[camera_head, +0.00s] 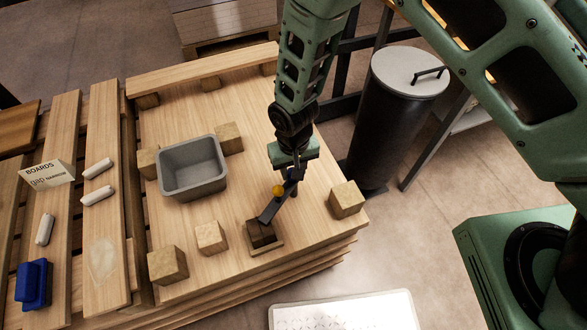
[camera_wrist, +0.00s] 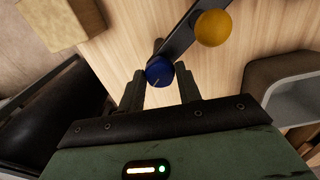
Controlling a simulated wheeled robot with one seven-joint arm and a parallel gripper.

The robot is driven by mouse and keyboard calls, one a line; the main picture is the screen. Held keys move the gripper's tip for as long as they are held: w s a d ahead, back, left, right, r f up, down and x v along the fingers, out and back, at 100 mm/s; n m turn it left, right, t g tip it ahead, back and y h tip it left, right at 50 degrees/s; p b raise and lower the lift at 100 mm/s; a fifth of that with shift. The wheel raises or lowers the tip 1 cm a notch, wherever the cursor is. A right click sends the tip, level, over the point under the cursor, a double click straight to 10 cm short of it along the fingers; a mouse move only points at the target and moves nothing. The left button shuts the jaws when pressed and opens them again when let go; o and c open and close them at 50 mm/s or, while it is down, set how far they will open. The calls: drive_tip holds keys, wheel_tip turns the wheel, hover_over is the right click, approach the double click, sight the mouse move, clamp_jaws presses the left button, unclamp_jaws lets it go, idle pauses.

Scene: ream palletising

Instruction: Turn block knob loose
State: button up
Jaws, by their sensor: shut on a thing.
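My gripper (camera_head: 293,178) points down near the right edge of the wooden pallet, over a dark flat bar (camera_head: 268,209). In the wrist view the two fingers (camera_wrist: 160,77) are closed around a round blue knob (camera_wrist: 159,71) with a pale mark on its top. The bar's lower end reaches a dark brown block (camera_head: 261,233) on a small wooden base.
Several wooden blocks stand around, one (camera_head: 346,199) just right of my gripper. A grey bin (camera_head: 192,167) is to the left. A lidded black drum (camera_head: 390,110) stands behind right. White rolls, a BOARDS sign (camera_head: 47,173) and a blue object (camera_head: 33,284) lie far left.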

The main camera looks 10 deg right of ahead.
drive_tip(key=n, duration=0.4)
drive_tip(key=shift+n+b, duration=0.35)
drive_tip(key=shift+n, duration=0.05)
drive_tip(key=n, duration=0.4)
drive_tip(key=shift+n+b, duration=0.3)
drive_tip(key=o, duration=1)
drive_tip(key=shift+r, duration=0.15)
wheel_tip(320, 180, up, 17)
drive_tip(key=shift+r+b, duration=0.15)
drive_tip(key=shift+b, duration=0.2)
drive_tip(key=s+d+r+m, duration=0.2)
drive_tip(key=s+d+r, duration=0.3)
drive_tip(key=s, duration=0.4)
drive_tip(key=s+d+r+m, duration=0.2)
drive_tip(key=s+d+r, duration=0.3)
drive_tip(key=s, duration=0.4)
drive_tip(key=shift+r+y, duration=0.3)
drive_tip(key=shift+r, duration=0.25)
